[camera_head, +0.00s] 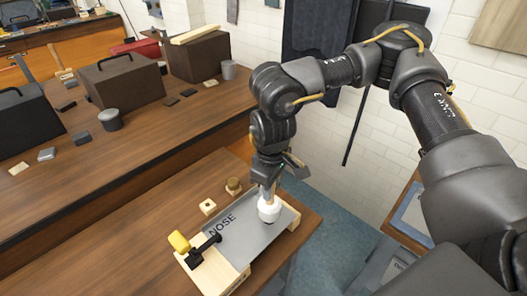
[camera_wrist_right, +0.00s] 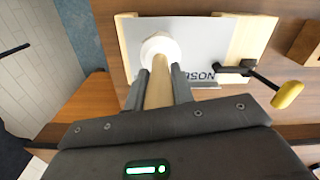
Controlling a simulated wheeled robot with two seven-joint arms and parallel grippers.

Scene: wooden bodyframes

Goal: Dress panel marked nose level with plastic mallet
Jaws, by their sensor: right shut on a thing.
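The grey metal panel marked NOSE (camera_head: 236,229) lies on a wooden frame (camera_head: 218,279) at the front of the table. The panel also shows in the right wrist view (camera_wrist_right: 197,47). A black toggle clamp (camera_head: 203,249) with a yellow handle sits at its left end. My right gripper (camera_head: 272,184) is shut on the wooden handle (camera_wrist_right: 158,85) of the mallet. The mallet's white head (camera_head: 269,208) is over the panel's right part; whether it touches is unclear. In the right wrist view the white head (camera_wrist_right: 160,47) covers part of the panel. My left gripper is not in view.
A long bench (camera_head: 160,140) behind holds dark toolboxes (camera_head: 122,75), cylinders and small blocks. Bare tabletop (camera_head: 130,225) lies left of the frame.

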